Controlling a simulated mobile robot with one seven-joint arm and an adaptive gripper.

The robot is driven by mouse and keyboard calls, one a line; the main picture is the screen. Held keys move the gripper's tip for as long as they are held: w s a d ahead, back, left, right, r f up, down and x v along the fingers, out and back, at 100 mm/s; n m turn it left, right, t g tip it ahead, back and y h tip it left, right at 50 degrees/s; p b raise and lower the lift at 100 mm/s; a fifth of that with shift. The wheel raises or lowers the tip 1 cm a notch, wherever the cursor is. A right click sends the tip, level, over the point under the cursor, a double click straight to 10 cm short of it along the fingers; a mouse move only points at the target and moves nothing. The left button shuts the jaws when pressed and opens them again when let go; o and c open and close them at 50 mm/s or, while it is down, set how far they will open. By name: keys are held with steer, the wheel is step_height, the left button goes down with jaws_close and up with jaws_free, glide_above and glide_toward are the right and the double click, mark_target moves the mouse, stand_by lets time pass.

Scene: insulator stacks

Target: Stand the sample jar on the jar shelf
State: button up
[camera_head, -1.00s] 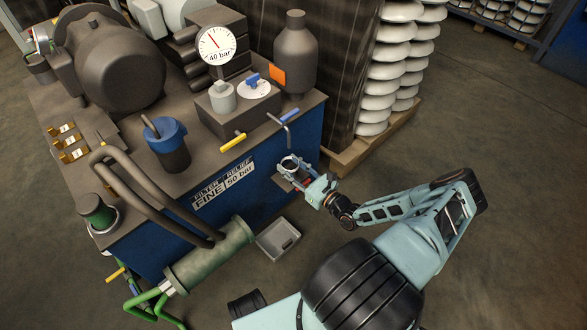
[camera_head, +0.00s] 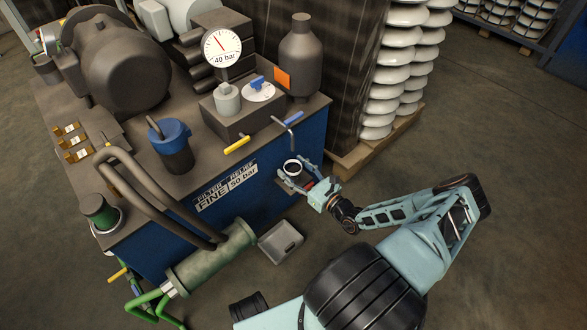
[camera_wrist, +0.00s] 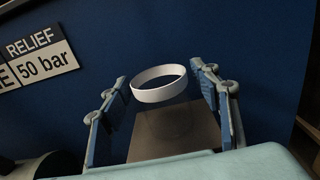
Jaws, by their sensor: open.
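The sample jar shows in the wrist view as a white ring-like rim (camera_wrist: 160,96) over a dim, see-through body. In the head view its pale rim (camera_head: 292,163) surrounds a dark inside. It looks upright over the jar shelf (camera_wrist: 150,147), a flat brown plate against the blue cabinet wall. The jar's base is hard to make out, so contact with the shelf is not clear. My gripper (camera_head: 294,175) is open, with one finger on each side of the jar. In the wrist view gaps show between the blue finger pads (camera_wrist: 160,98) and the rim.
The blue cabinet (camera_head: 265,180) stands right behind the shelf, with a blue-handled valve (camera_head: 292,119) above. A grey tray (camera_head: 281,243) lies on the floor below. A pallet with white insulator stacks (camera_head: 386,95) is at the right. Open floor lies in front.

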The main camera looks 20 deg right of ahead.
steer(key=v, duration=1.2)
